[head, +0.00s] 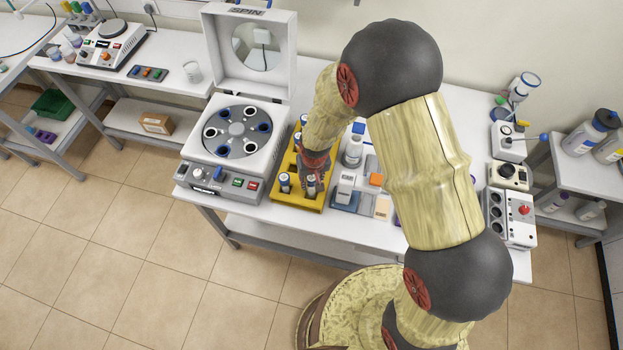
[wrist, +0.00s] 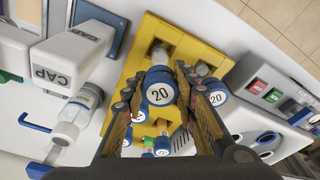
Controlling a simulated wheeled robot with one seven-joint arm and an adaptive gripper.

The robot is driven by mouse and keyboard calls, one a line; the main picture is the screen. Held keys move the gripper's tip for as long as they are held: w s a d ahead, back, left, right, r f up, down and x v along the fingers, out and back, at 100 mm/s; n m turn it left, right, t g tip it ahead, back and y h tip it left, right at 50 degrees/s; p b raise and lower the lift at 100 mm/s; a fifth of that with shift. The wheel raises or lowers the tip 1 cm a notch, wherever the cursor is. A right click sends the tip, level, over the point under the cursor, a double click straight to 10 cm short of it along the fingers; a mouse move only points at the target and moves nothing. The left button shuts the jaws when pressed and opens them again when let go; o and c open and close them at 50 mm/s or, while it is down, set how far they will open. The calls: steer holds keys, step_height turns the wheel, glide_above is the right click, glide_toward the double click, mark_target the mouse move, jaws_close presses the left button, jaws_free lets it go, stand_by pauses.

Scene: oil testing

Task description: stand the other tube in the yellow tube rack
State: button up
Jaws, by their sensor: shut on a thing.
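The yellow tube rack (head: 290,198) stands on the bench, right of the centrifuge. My gripper (head: 316,168) is over the rack's front right part, its fingers pointing down. In the wrist view my gripper (wrist: 158,84) is shut on a tube with a blue-rimmed white cap marked 20 (wrist: 160,93). The held tube (head: 311,184) looks upright at the rack's front right; whether its bottom is seated in a hole I cannot tell. Another tube marked 20 (wrist: 218,95) stands in the rack beside my finger. Further capped tubes (wrist: 162,146) stand at the rack's far end, partly hidden.
The centrifuge (head: 237,128) is left of the rack with its lid raised; several tubes sit in its rotor. My arm hides much of the bench's right half.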

steer(key=shift+f+b, duration=1.6)
steer(key=shift+f, duration=0.35)
stand_by(0.8)
stand_by(0.3)
steer(key=o, duration=1.2)
steer(key=shift+o, duration=0.2)
steer(key=shift+r, duration=0.15)
steer(key=r, duration=0.4)
steer(key=s+r, duration=0.1)
steer(key=r, duration=0.6)
steer(key=shift+s+d+r, duration=0.15)
steer(key=shift+s+r, duration=0.15)
steer(key=shift+s, duration=0.1)
steer(key=s+d+r+m+t+b, duration=0.1)
steer(key=s+d+r+t+b, duration=0.1)
steer(key=s+d+r+b, duration=0.4)
steer(key=s+d+r+t+b, duration=0.1)
steer(key=s+d+r+b, duration=0.5)
steer(key=s, duration=0.6)
steer(key=d+b, duration=0.2)
steer(key=b, duration=0.1)
steer(key=shift+r+m+t+b, duration=0.2)
steer(key=shift+m+t+b, duration=0.2)
